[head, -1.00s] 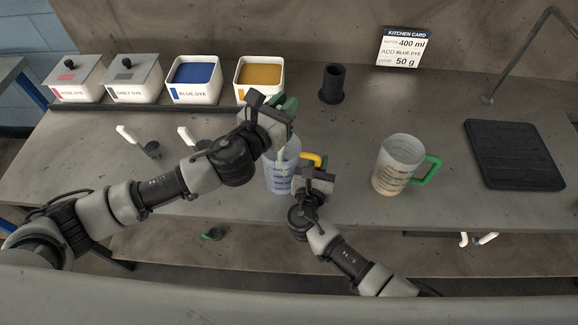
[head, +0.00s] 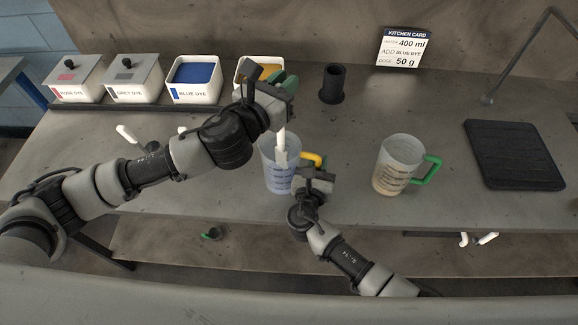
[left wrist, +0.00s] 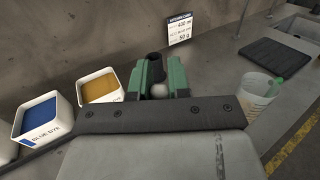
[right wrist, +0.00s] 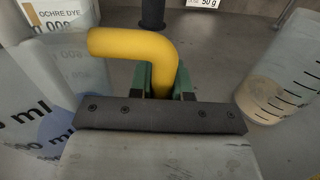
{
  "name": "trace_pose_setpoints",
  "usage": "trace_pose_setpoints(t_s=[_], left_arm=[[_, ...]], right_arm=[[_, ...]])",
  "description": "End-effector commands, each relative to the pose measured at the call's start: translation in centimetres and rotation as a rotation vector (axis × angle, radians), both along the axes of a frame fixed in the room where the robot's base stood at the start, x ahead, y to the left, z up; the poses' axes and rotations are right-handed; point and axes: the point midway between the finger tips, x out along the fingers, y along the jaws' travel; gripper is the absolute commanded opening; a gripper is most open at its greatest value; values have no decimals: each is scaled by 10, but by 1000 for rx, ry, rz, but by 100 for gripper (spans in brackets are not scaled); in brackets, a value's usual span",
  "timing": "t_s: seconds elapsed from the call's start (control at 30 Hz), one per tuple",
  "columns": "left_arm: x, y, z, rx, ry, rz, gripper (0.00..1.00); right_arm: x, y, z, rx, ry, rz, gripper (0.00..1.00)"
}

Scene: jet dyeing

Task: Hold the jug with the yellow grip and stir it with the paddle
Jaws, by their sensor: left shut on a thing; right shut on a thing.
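The jug with the yellow grip (head: 276,172) stands on the bench in the middle of the head view, with blue liquid showing through its wall. My right gripper (head: 318,178) is shut on its yellow grip (right wrist: 140,50), which fills the middle of the right wrist view. My left gripper (head: 284,88) is above the jug, shut on the paddle (head: 281,142). The paddle hangs down, white, with its lower end at the jug's mouth. The left wrist view shows the green fingers (left wrist: 160,82) around the paddle's pale top end.
A green-handled jug (head: 398,165) with pale orange contents stands to the right. Blue (head: 193,80) and ochre (head: 260,72) dye tubs are behind. A black cup (head: 332,84) and a dark mat (head: 512,154) lie around free bench.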

Motion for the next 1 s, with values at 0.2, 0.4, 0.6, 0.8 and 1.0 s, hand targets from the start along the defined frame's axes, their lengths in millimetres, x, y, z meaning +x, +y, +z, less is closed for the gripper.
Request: trace_pose_setpoints(t_s=[0.2,0.4,0.6,0.8,1.0], left_arm=[[0,0,24,0,-4,-1,0],[0,0,44,0,-4,-1,0],[0,0,63,1,-3,0,0],[0,0,83,0,-4,0,0],[0,0,104,-1,-3,0,0]], right_arm=[[0,0,0,0,1,1,0],[0,0,0,0,1,1,0],[0,0,0,0,1,1,0],[0,0,0,0,1,1,0],[0,0,0,0,1,1,0]])
